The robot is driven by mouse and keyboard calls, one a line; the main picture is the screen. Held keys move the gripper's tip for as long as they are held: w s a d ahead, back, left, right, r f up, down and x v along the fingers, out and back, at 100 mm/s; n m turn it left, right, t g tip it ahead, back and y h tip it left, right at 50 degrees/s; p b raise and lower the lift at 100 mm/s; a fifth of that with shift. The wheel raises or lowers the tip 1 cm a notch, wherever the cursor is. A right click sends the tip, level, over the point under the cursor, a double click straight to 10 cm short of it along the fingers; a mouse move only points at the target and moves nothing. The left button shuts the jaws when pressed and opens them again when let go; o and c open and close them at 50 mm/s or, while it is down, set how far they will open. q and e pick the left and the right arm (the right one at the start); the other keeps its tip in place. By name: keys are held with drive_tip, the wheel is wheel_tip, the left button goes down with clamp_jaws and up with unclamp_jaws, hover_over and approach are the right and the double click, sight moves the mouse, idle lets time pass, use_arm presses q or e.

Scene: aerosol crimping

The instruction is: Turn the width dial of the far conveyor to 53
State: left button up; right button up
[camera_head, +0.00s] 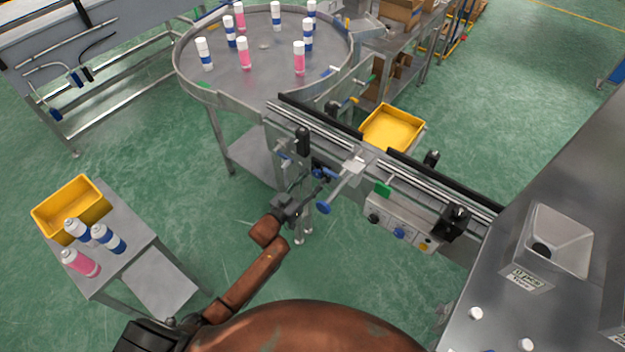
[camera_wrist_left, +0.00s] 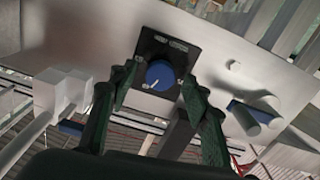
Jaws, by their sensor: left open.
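The width dial (camera_wrist_left: 160,75) is a blue round knob on a black plate with small white markings. Its white pointer mark points to the lower left in the left wrist view; the numbers are too small to read. My left gripper (camera_wrist_left: 158,84) is open, with one dark green finger on each side of the knob; I cannot tell whether they touch it. In the head view my left gripper (camera_head: 311,186) reaches the near side of the conveyor (camera_head: 340,150), beside its legs, and mostly hides the dial there. My right gripper is not in view.
A blue-ended handle (camera_head: 323,207) sticks out close to the right of my gripper. A control box (camera_head: 398,228) hangs further right. A round table (camera_head: 265,75) with several cans stands behind. A side table (camera_head: 125,235) with a yellow bin (camera_head: 70,198) and cans stands left.

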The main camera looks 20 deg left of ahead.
use_arm(q)
drive_tip(key=shift+w, duration=0.15)
drive_tip(key=shift+c, duration=0.2)
drive_tip(key=c, duration=1.1)
